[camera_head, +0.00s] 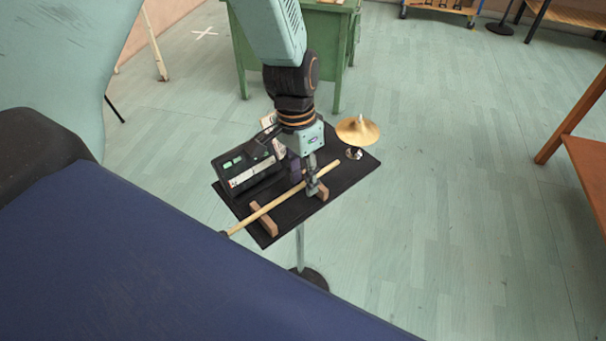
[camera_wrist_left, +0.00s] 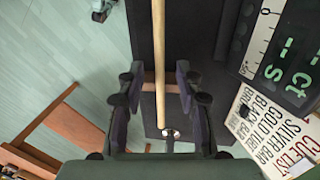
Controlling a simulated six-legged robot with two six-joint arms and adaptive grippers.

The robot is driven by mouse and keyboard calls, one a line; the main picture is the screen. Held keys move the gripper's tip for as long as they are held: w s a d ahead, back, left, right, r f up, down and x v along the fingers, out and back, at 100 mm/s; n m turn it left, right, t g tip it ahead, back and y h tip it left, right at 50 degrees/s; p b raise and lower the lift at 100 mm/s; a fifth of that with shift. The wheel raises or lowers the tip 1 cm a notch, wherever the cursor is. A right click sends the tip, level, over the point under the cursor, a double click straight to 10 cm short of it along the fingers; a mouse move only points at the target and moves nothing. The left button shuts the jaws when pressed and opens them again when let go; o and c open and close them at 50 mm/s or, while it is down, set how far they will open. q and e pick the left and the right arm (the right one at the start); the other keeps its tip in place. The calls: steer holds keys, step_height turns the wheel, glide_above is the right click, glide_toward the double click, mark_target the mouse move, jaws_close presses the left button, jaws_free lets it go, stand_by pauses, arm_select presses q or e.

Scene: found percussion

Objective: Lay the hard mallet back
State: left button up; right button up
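The hard mallet (camera_head: 285,197) is a long pale wooden stick. It lies slantwise across two small wooden rests, the near one (camera_head: 265,222) and the far one (camera_head: 323,191), on a black tray (camera_head: 345,177). Its lower-left end is small and dark against the blue surface. My left gripper (camera_head: 313,184) is down at the far rest, over the stick. In the left wrist view the stick (camera_wrist_left: 159,45) runs between the two fingers (camera_wrist_left: 160,88), with a gap on each side. The gripper is open around it. The right gripper is not in view.
A black device (camera_head: 246,170) with green displays stands on the tray's left. A brass cymbal (camera_head: 358,130) stands at its far right corner. A cue list card (camera_wrist_left: 272,128) lies beside the device.

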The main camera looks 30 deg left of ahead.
arm_select(q)
step_height(320, 180, up, 12)
steer(key=a, duration=0.1)
steer(key=shift+w+a, duration=0.25)
steer(key=shift+w, duration=0.15)
steer(key=shift+f, duration=0.1)
stand_by(0.5)
